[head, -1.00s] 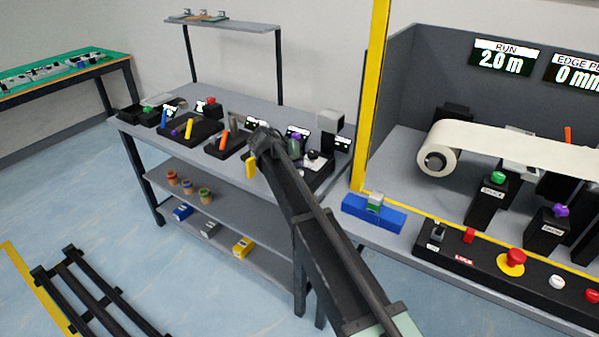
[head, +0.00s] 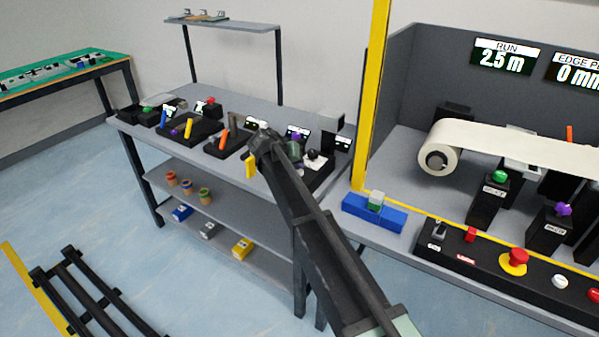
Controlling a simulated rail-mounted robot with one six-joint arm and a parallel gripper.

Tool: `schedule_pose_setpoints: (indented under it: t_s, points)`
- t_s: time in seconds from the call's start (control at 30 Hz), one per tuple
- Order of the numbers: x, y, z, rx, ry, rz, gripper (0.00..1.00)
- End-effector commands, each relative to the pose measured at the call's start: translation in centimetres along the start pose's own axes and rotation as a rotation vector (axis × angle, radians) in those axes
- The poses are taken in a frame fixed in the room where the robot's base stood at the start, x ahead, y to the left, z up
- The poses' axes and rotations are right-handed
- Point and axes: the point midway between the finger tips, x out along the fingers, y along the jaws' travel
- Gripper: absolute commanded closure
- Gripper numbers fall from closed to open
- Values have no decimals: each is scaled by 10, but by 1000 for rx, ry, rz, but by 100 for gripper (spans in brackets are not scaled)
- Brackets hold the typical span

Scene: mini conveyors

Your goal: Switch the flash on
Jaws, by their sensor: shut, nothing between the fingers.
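No part is clearly labelled as the flash in the head view, so I cannot tell which device it is. My gripper (head: 262,141) is at the far end of my dark arm, over the front of the grey bench (head: 262,105). It is shut and empty; its fingertips are hard to make out. Right of it is a black control unit (head: 318,172) with a dark ball knob and a small display. A purple knob (head: 296,137) shows just behind my arm. Left of it is a black unit with an orange lever (head: 223,140) and a grey lever (head: 234,122). My arm hides part of the bench.
Further left stands a unit with a yellow lever (head: 189,128). A yellow piece (head: 251,167) hangs at the bench edge. A yellow post (head: 373,95) separates the bench from the roll machine. Its front panel carries a red emergency button (head: 515,258). The lower shelf holds several small items.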

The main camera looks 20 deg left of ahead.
Motion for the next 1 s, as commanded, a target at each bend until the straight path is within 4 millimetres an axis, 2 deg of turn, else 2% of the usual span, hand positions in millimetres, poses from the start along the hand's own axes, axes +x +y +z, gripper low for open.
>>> schedule_pose_setpoints:
  t_s: [0.7, 1.0]
  points:
    - [4, -3, 3, 0, 0, 0, 100]
    - [-7, 5, -5, 0, 0, 0, 100]
